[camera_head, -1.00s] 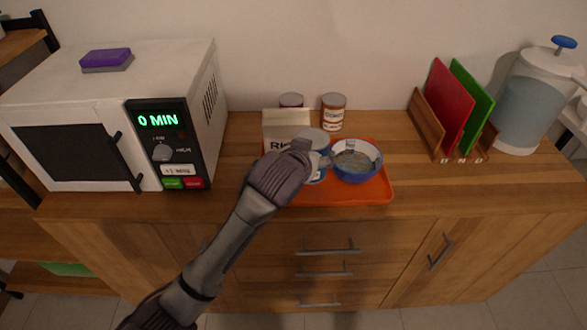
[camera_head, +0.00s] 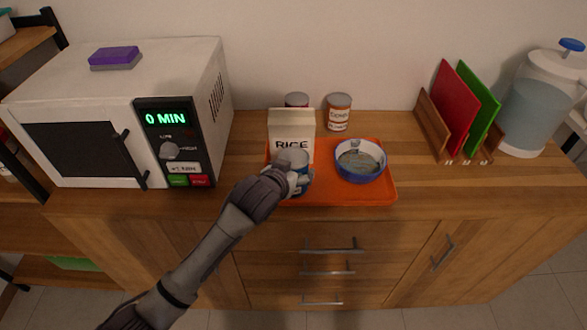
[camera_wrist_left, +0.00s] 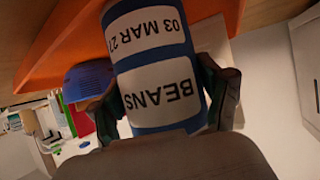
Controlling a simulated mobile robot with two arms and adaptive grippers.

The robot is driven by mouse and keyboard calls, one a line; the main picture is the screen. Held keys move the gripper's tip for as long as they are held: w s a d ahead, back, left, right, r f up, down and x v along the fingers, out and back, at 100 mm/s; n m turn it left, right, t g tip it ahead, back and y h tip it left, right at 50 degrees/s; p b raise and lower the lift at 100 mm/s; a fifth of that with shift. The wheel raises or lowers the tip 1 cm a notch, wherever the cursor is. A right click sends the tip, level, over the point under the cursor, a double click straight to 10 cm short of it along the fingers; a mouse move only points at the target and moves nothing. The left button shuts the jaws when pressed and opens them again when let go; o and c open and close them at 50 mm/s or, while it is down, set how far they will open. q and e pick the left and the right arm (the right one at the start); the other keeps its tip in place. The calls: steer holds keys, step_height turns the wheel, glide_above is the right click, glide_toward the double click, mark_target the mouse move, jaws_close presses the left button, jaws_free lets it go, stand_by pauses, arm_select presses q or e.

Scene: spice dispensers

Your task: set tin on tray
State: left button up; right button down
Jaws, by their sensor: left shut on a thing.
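My left gripper (camera_head: 296,181) is shut on a blue tin with a grey lid (camera_head: 293,156), over the front left part of the orange tray (camera_head: 350,198). In the left wrist view the tin (camera_wrist_left: 158,85) has a white label reading BEANS, upside down in that picture, with a finger on each side. The tray (camera_wrist_left: 75,50) shows behind it there. I cannot tell whether the tin's base touches the tray. A blue bowl (camera_head: 361,174) stands on the tray to the right of the tin. My right gripper is out of view.
A RICE carton (camera_head: 291,125) stands right behind the tin. Two tins, one dark red (camera_head: 297,100) and one with a white label (camera_head: 339,112), stand by the wall. A microwave (camera_head: 115,115) is left; a board rack (camera_head: 445,130) and a water dispenser (camera_head: 542,98) are right.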

arm_select(q)
steer(key=o, duration=1.5)
steer(key=shift+o, duration=0.2)
steer(key=shift+s+r, duration=0.15)
steer(key=v, duration=1.1)
steer(key=shift+s+a, duration=0.15)
steer(key=shift+s, duration=0.2)
steer(key=shift+r, duration=0.15)
